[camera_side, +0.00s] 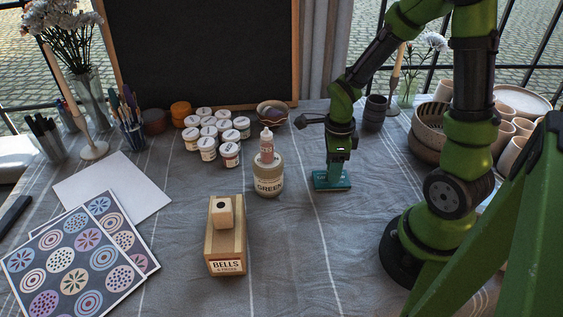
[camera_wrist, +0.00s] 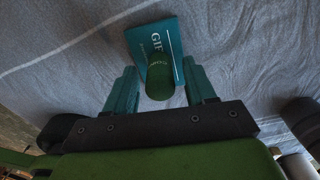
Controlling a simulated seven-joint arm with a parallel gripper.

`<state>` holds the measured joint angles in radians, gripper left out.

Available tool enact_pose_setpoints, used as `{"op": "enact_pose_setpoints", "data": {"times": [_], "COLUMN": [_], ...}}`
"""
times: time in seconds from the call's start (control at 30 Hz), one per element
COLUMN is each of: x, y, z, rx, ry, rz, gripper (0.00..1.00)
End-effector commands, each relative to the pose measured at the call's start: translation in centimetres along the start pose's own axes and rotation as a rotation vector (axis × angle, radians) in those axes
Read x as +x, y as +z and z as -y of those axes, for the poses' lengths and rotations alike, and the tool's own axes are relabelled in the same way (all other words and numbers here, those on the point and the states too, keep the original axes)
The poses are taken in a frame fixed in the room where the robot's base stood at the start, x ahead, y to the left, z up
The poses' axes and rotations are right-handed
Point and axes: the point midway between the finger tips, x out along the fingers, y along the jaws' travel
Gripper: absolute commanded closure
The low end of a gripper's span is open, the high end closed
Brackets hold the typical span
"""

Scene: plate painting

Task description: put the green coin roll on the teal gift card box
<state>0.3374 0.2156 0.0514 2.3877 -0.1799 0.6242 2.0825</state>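The teal gift card box (camera_wrist: 172,36) lies flat on the cloth in the wrist view. In the side view the teal gift card box (camera_side: 332,184) sits right under my gripper. The green coin roll (camera_wrist: 160,78) is between my fingers in the wrist view and overlaps the box, its lower end seemingly on it. My gripper (camera_wrist: 161,88) points down with its teal fingers on both sides of the roll. A small gap shows between each finger and the roll, so it looks open. In the side view my gripper (camera_side: 338,171) hides the roll.
A cream jar marked GREEN (camera_side: 268,184) with a small bottle on top stands left of the box. A wooden BELLS box (camera_side: 228,250) with a block on it stands at the front. Paint pots (camera_side: 208,150) cluster behind. The cloth in front of the teal box is clear.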

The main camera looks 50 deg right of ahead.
Motion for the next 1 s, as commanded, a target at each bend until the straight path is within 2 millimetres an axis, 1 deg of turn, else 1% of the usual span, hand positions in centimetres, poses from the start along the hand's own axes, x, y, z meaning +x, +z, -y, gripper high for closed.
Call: {"op": "enact_pose_setpoints", "data": {"times": [0.23,0.37,0.47,0.7,0.8,0.9,1.0], "x": [-0.1,-1.2,-3.0,-8.3,-10.0,-11.3,-12.1], "y": [0.0,0.1,0.1,0.1,0.0,0.0,0.0], "z": [0.0,0.1,0.1,0.1,0.1,0.1,0.0], "rx": [0.0,-0.001,0.001,-0.001,-0.001,0.0,-0.006], "ry": [-0.001,-0.004,-0.007,-0.007,-0.005,-0.003,-0.004], "rz": [0.0,0.001,0.004,0.004,0.003,0.002,0.002], "gripper": [0.45,0.45,0.45,0.45,0.45,0.45,0.45]}}
